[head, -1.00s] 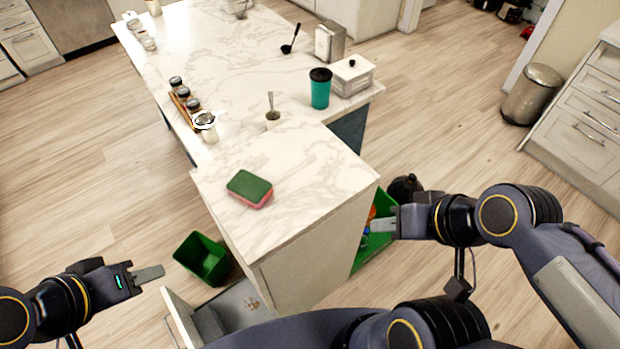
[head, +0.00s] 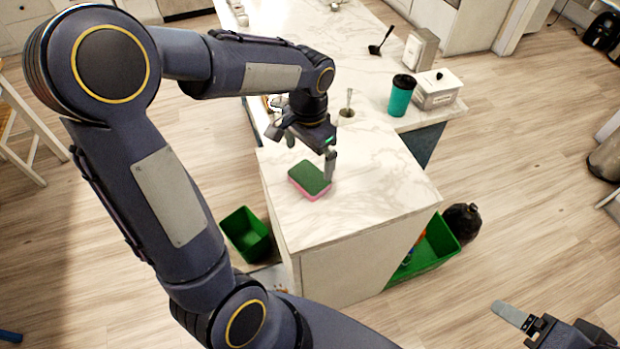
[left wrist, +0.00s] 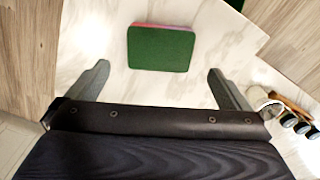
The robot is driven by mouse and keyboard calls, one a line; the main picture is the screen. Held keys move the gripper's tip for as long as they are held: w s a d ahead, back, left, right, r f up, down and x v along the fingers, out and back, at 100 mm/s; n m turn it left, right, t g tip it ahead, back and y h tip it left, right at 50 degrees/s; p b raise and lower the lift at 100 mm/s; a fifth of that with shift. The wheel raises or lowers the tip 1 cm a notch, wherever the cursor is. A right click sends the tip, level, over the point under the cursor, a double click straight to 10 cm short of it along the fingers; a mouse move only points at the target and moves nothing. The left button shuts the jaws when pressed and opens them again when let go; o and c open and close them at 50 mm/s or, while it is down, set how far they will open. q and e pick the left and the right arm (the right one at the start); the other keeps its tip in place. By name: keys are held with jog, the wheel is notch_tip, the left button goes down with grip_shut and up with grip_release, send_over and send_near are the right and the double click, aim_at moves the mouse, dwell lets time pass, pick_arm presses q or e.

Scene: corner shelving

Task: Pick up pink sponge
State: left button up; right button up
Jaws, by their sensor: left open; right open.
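The pink sponge (head: 310,180) has a dark green top and pink sides. It lies flat on the white marble counter near its front end. My left gripper (head: 311,160) is over the counter, just behind the sponge in the head view, with its fingers pointing down. In the left wrist view the sponge (left wrist: 161,48) lies beyond the two spread fingertips (left wrist: 160,82), roughly centred between them. The left gripper is open and empty. My right gripper (head: 514,314) is low at the right of the head view, away from the counter, and holds nothing visible.
A teal cup (head: 401,95), a white box (head: 437,88) and a small pot with a utensil (head: 347,108) stand farther back on the counter. Green bins (head: 247,233) stand on the floor beside it. The counter around the sponge is clear.

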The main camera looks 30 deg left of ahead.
aim_at(307, 177)
pick_arm(q)
jog(key=f, duration=0.3)
jog(key=f+p, duration=0.1)
jog(key=f, duration=0.3)
jog(key=shift+s+f, duration=0.2)
jog(key=shift+f, duration=0.05)
jog(key=c, duration=0.8)
